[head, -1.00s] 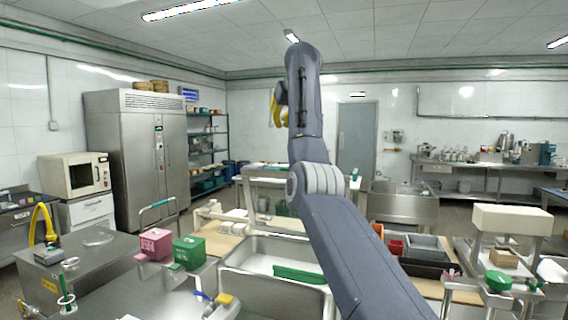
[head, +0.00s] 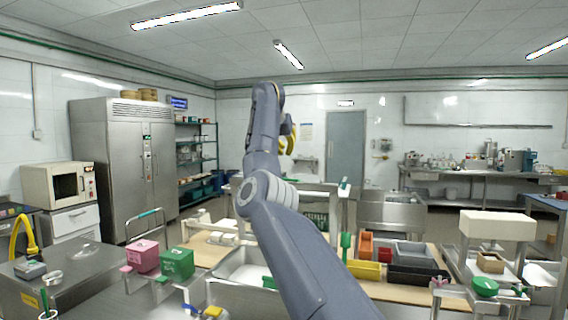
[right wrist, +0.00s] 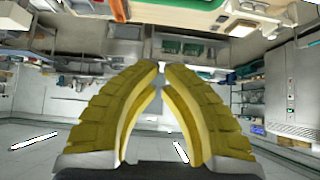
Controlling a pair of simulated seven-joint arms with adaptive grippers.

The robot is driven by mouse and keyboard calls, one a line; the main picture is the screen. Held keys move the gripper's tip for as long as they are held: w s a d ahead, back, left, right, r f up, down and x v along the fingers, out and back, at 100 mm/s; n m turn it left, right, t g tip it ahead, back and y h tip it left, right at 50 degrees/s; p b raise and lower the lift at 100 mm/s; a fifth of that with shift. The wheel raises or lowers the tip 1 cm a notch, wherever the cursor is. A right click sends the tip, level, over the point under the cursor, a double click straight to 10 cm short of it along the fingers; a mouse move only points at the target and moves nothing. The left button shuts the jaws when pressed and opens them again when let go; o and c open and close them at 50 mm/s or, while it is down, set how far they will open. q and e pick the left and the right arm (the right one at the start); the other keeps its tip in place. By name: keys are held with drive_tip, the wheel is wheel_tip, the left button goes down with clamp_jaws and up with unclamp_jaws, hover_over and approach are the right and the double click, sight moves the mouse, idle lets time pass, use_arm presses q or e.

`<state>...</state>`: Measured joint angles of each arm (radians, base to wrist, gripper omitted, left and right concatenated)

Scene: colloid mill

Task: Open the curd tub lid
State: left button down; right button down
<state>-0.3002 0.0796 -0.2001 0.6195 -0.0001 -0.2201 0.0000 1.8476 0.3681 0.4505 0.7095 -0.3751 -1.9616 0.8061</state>
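No thing in view can be told for sure as the curd tub or its lid. Possible containers are a pink lidded box (head: 143,256) and a green lidded box (head: 177,264) at the lower left of the head view. My right gripper (head: 291,140) is raised on its upright forearm, well above the benches and apart from both boxes. In the right wrist view its yellow fingers (right wrist: 161,72) lean together, with only a thin gap at the tips and nothing held. My left gripper is not in view.
A steel sink (head: 245,292) lies below my right arm, which hides part of it. Coloured bins (head: 410,256) stand on a board to its right. A white block-shaped top (head: 497,225) stands on a frame at the right. The air around the gripper is clear.

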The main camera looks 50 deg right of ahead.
drive_tip(key=w+d+f, duration=0.1)
drive_tip(key=d+f, duration=0.2)
drive_tip(key=f, duration=0.5)
drive_tip(key=shift+w+f, duration=0.15)
drive_tip(key=shift+f, duration=0.05)
idle(0.8)
drive_tip(key=shift+a, duration=0.15)
idle(0.4)
